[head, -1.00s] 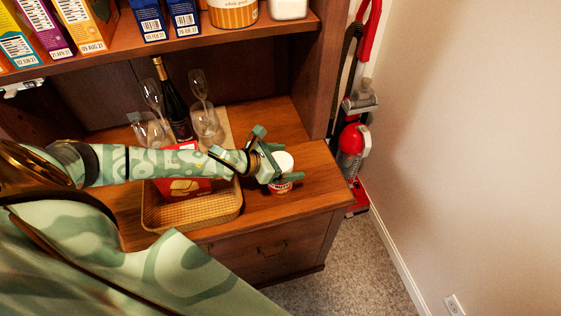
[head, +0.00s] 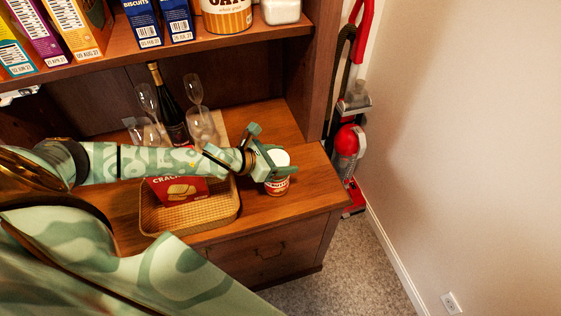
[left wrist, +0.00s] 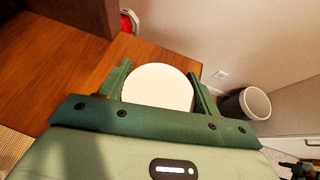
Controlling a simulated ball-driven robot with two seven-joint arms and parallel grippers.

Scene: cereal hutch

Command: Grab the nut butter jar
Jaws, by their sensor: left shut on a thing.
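The nut butter jar (head: 277,186) has a white lid and a red and white label. It stands upright at the right end of the wooden counter. My left gripper (head: 279,162) is shut on the jar, with a finger on each side near the lid. In the left wrist view, the white lid (left wrist: 158,86) sits between the two fingers of the left gripper (left wrist: 160,88). Whether the jar's base touches the counter is hard to tell.
A woven basket (head: 190,221) with a red cracker box (head: 178,190) lies below my left forearm. Wine glasses (head: 200,125) and a dark bottle (head: 170,105) stand behind it. A shelf (head: 285,32) with boxes hangs above. A red vacuum (head: 347,140) stands right of the hutch.

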